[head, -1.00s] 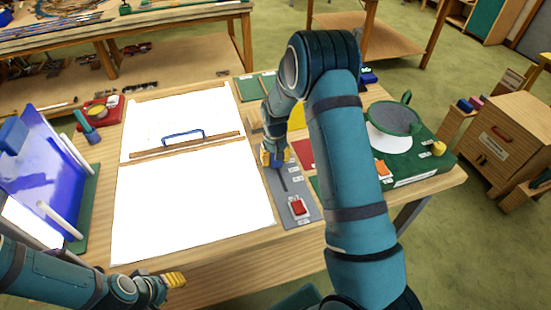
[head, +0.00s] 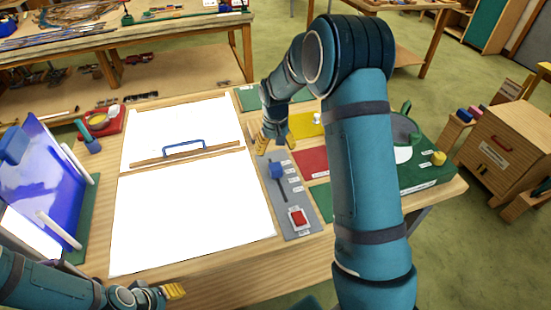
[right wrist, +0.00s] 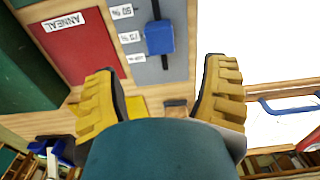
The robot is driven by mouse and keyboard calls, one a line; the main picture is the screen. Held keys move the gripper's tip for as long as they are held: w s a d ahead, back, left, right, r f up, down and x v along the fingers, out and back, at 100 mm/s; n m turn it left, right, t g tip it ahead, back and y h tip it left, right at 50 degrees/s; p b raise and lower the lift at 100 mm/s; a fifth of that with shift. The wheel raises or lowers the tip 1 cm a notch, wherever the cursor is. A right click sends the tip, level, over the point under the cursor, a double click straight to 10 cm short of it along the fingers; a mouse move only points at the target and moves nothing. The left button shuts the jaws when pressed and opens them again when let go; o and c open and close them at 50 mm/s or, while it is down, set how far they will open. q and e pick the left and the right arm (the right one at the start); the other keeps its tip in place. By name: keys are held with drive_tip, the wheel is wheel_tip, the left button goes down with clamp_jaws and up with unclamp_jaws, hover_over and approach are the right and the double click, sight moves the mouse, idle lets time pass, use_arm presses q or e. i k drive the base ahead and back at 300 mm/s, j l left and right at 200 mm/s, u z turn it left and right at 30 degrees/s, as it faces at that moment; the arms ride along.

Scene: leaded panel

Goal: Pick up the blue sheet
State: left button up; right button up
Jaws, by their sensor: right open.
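A glossy blue sheet (head: 50,190) stands tilted at the far left of the table in the head view, beside white rods on a green base. My left gripper (head: 174,291) is low at the table's front edge, to the right of the sheet and apart from it; its yellow fingers are too small to tell open or shut. My right gripper (head: 275,142) is open and empty behind the blue slider knob (head: 276,170), far from the sheet. In the right wrist view, the spread yellow fingers of the right gripper (right wrist: 163,80) have nothing between them, and the knob (right wrist: 160,38) lies beyond.
A bright white panel (head: 190,215) with a wooden bar (head: 150,162) and blue handle (head: 184,147) fills the table's middle. A grey control plate (head: 287,208) with a red switch (head: 298,217) and coloured mats lie right of it. A red tray (head: 100,121) stands back left.

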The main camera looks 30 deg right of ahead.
sight(36, 174)
drive_tip(key=k, duration=1)
